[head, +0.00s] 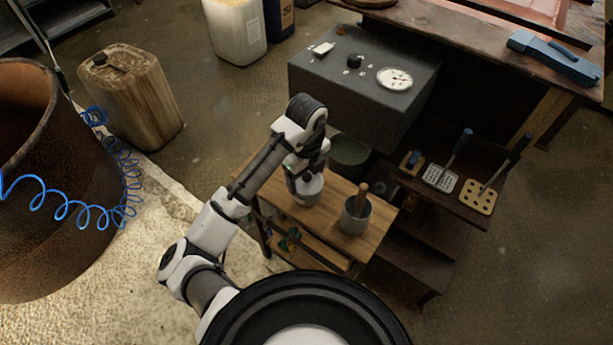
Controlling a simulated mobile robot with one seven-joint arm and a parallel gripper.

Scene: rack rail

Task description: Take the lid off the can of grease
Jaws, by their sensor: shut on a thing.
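The can of grease (305,199) appears as a pale grey can on the small wooden table (330,220), mostly covered from above by my arm. My gripper (305,184) points down at the top of this can and is shut on its lid. The lid and the fingertips are largely hidden by the hand, and I cannot tell whether the lid is apart from the can.
A grey pot with a wooden handle (356,212) stands close to the right on the same table. A dark grey block with a white dial (395,78) stands behind. A shelf with brushes and perforated plates (440,178) is at the right. A rusty drum (60,190) and blue coiled hose are left.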

